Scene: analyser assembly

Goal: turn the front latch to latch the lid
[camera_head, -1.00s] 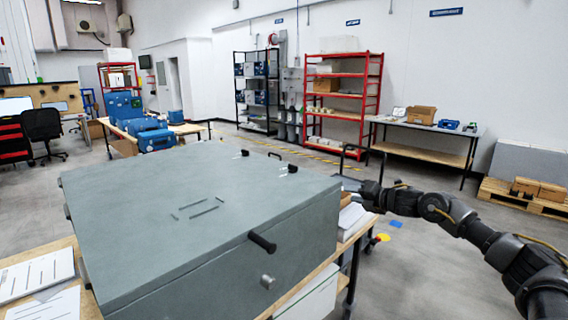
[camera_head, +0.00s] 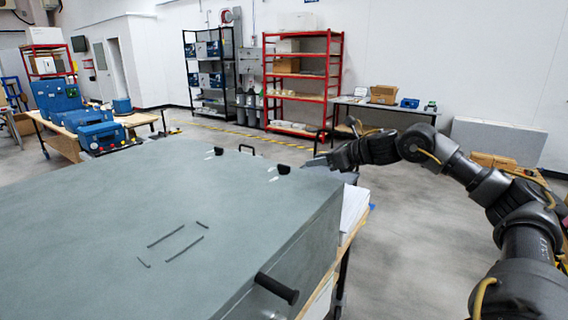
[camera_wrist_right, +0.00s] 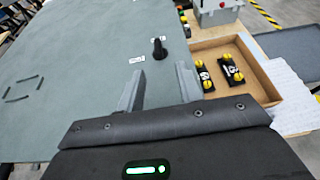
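The analyser is a big grey box whose flat lid (camera_head: 120,210) lies closed in the head view. A black latch knob (camera_head: 283,169) sits near the lid's right edge, with a second one (camera_head: 217,151) farther back. My right gripper (camera_head: 312,162) is beside the nearer knob, at the lid's edge. In the right wrist view a black knob (camera_wrist_right: 159,48) stands just beyond and between the open fingertips (camera_wrist_right: 159,70), between two small white labels. The fingers hold nothing, and I see no contact with the knob. My left gripper is out of view.
A black bar handle (camera_head: 276,288) sticks out at the box's near right. In the wrist view a wooden tray (camera_wrist_right: 240,50) with black-and-yellow parts (camera_wrist_right: 203,76) lies right of the lid. Red shelves (camera_head: 334,90) and a side table (camera_head: 390,108) stand far back.

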